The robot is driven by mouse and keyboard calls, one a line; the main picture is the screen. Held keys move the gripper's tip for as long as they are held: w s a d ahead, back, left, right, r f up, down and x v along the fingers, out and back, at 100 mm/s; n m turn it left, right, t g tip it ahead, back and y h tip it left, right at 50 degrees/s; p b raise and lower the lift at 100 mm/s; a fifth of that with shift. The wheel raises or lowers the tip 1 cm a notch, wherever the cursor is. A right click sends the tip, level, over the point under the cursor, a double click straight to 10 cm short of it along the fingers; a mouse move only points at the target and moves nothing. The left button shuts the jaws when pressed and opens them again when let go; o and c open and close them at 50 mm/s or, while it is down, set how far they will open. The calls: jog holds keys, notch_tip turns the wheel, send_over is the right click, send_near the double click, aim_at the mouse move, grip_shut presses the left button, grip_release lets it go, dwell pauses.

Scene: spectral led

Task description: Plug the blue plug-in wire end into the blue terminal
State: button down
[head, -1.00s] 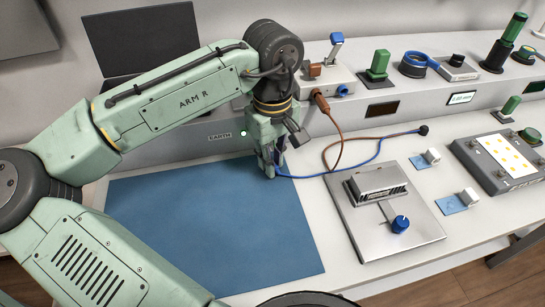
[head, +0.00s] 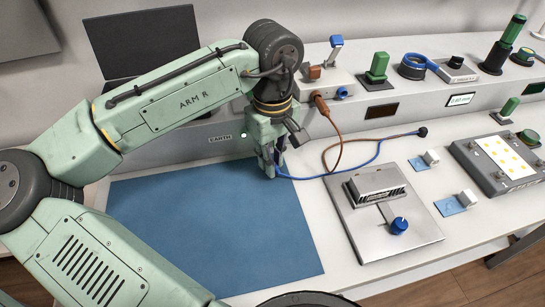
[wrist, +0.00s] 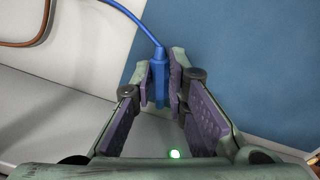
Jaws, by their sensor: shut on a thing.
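The blue plug-in wire end (wrist: 159,75) stands between the purple pads of my gripper (wrist: 160,88) in the wrist view, with its blue wire leading up and away. My gripper is shut on it. In the head view my gripper (head: 271,168) points down at the back right corner of the blue mat, low over the bench. The blue wire (head: 330,175) runs right from it to a black end.
A brown wire (head: 335,150) loops down from the box near my gripper. A metal plate with a blue knob (head: 399,225) lies to the right. The shelf's front face rises behind my gripper. The blue mat (head: 210,230) is bare.

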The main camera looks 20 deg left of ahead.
jog(key=shift+r+p, duration=1.3)
jog(key=shift+r, duration=0.25)
jog(key=c, duration=2.2)
grip_release()
grip_shut()
jog(key=shift+w+d+r, duration=0.1)
jog(key=shift+d+r, duration=0.05)
jog(key=shift+d, duration=0.15)
jog(key=w+d+r+m, duration=0.2)
jog(key=w+d+r, duration=0.1)
jog(key=d, duration=0.5)
jog(key=w+d+r+m+p, duration=0.1)
jog(key=w+d+r+m, duration=0.1)
jog(key=d, duration=0.6)
jog(key=shift+w+r+m, duration=0.3)
jog(key=shift+w+r, duration=0.25)
jog(key=shift+r, duration=0.35)
